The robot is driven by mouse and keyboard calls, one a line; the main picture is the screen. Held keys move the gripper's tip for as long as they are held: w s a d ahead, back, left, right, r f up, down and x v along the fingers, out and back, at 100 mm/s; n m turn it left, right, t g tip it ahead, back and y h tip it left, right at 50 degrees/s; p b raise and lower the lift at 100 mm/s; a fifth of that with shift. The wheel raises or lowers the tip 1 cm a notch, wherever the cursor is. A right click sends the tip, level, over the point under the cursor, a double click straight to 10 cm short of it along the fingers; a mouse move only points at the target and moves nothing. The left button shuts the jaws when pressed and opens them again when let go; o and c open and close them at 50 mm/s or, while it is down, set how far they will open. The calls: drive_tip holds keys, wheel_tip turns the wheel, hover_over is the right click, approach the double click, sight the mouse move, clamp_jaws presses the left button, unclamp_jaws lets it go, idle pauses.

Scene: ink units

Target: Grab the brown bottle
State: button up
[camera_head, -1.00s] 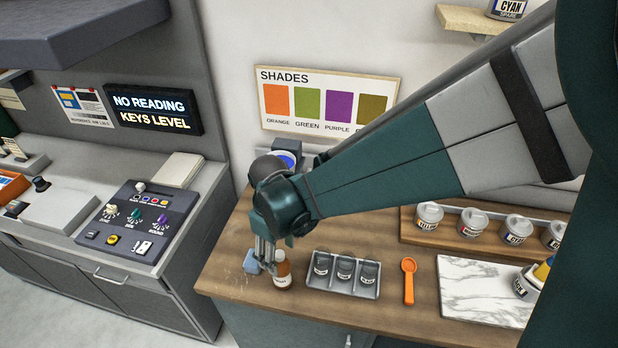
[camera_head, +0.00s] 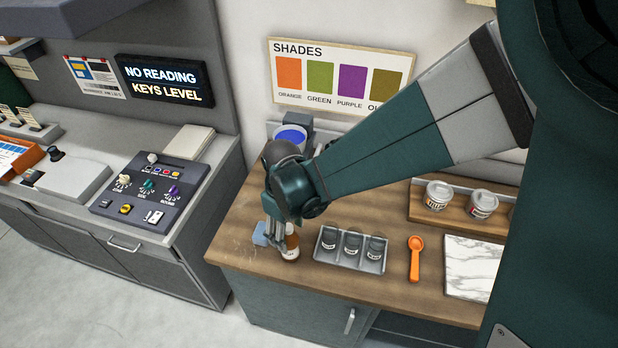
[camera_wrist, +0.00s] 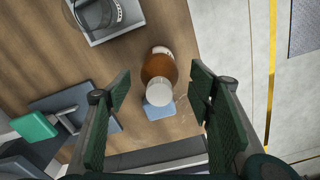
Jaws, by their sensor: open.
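The brown bottle (camera_head: 292,243) stands upright on the wooden counter, left of the jar tray. It has a white cap and a pale label. In the wrist view the bottle (camera_wrist: 158,68) lies between and beyond the fingertips, its cap nearest the camera. My gripper (camera_head: 277,239) is open at the bottle's left side, and its fingers partly hide the bottle in the head view. In the wrist view my gripper (camera_wrist: 160,88) has one finger on each side of the bottle, with gaps visible on both sides.
A small blue pad (camera_head: 260,235) lies beside the bottle. A grey tray (camera_head: 348,264) of dark jars is close on the right, then an orange scoop (camera_head: 414,258) and a marble slab (camera_head: 472,264). The counter's front edge is near the bottle.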

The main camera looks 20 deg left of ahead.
drive_tip(key=shift+f, duration=2)
drive_tip(key=shift+c, duration=0.7)
drive_tip(key=c, duration=1.1)
